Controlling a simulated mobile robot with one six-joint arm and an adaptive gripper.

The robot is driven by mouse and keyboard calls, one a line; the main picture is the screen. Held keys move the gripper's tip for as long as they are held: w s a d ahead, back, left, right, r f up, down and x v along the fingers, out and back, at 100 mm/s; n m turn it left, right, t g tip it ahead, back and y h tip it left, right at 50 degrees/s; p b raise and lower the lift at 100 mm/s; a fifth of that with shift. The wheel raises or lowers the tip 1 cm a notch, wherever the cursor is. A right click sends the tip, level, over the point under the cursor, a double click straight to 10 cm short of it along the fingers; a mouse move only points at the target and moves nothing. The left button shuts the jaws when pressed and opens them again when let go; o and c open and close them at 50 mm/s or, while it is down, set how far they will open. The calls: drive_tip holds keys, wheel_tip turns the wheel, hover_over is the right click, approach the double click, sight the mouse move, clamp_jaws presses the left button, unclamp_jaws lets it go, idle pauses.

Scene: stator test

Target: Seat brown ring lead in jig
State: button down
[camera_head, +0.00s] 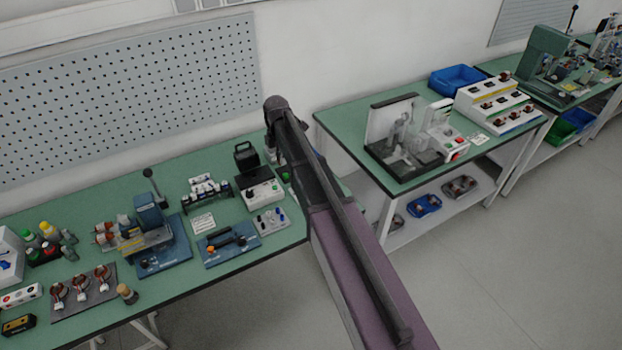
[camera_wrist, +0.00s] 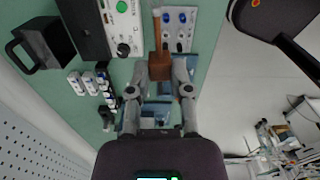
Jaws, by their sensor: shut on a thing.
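In the wrist view my gripper (camera_wrist: 160,84) is shut on a brown block with a thin brown stem, which I take as the brown ring lead (camera_wrist: 160,66). The stem points up the picture, and its tip lies beside a pale plate with blue and dark studs (camera_wrist: 180,28). I cannot tell whether the lead touches the plate or is above it. That plate also shows in the head view (camera_head: 271,221), at the bench's front edge; I cannot tell for sure that it is the jig. In the head view my gripper and the lead are not visible; my arm crosses there.
A white box with a green button (camera_wrist: 122,24) stands left of the lead in the wrist view, near several small bottles (camera_wrist: 92,82). A blue mat with tools (camera_head: 232,246) lies left of the plate. A second bench (camera_head: 330,122) stands right, beyond a gap.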

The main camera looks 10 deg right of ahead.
drive_tip(key=shift+a, duration=0.1)
drive_tip(key=shift+w+d+f+b, duration=0.2)
drive_tip(key=shift+d+f+b, duration=0.1)
drive_tip(key=shift+f+b, duration=0.45)
drive_tip(key=shift+m, duration=0.3)
drive_tip(key=w+d+f+b, duration=0.1)
drive_tip(key=d+f+b, duration=0.2)
drive_tip(key=f+b, duration=0.1)
drive_tip(key=w+d+f+b, duration=0.1)
drive_tip(key=d+f+b, duration=0.2)
drive_tip(key=f+b, duration=0.2)
drive_tip(key=w+d+f+b, duration=0.1)
drive_tip(key=d+f+b, duration=0.2)
drive_tip(key=f+b, duration=0.1)
drive_tip(key=shift+w+f+b, duration=0.15)
drive_tip(key=shift+f+b, duration=0.15)
drive_tip(key=shift+w+d+f+b, duration=0.1)
drive_tip(key=shift+d+f+b, duration=0.3)
drive_tip(key=shift+d, duration=0.1)
drive_tip(key=shift+f, duration=0.1)
drive_tip(key=shift+f+b, duration=1.85)
drive_tip(key=shift+b, duration=0.1)
drive_tip(key=shift+f+b, duration=1.05)
